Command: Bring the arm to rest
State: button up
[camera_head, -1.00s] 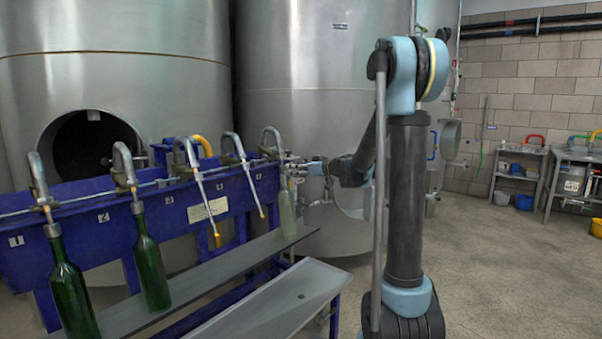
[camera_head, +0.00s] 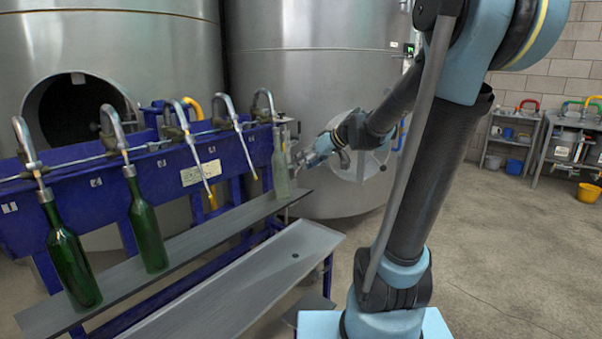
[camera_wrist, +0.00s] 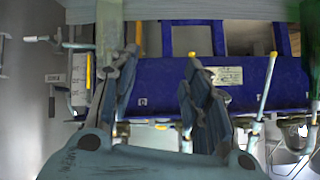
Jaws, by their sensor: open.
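My gripper (camera_head: 301,160) is at the right end of the blue bottle filler, close beside a pale clear bottle (camera_head: 281,168). In the wrist view its two fingers (camera_wrist: 160,70) are spread apart with nothing held between them. That view is upside down, and the pale bottle (camera_wrist: 109,28) shows behind the left finger, partly hidden by it. Whether finger and bottle touch, I cannot tell. The bottle stands upright on the grey shelf under the last spout. My arm reaches in from the right of the head view, stretched out toward the filler.
The blue filler (camera_head: 110,203) carries several spouts. A sloping tray (camera_head: 250,285) lies in front. Steel tanks (camera_head: 310,70) stand behind. The floor (camera_head: 520,240) at right is open.

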jog(key=s+d+f+m+g+h, duration=0.1)
jog(key=s+d+f+m+h, duration=0.1)
jog(key=s+d+f, duration=0.3)
jog(key=s+d+f+m+g+h, duration=0.1)
jog(key=s+d+f+m+h, duration=0.2)
jog(key=s, duration=1)
jog(key=s+d+f+m+g+h, duration=0.2)
jog(key=s+d+f+h, duration=0.1)
jog(key=s+d+f, duration=0.5)
jog(key=shift+s+d+m, duration=0.3)
jog(key=shift+s+d, duration=0.45)
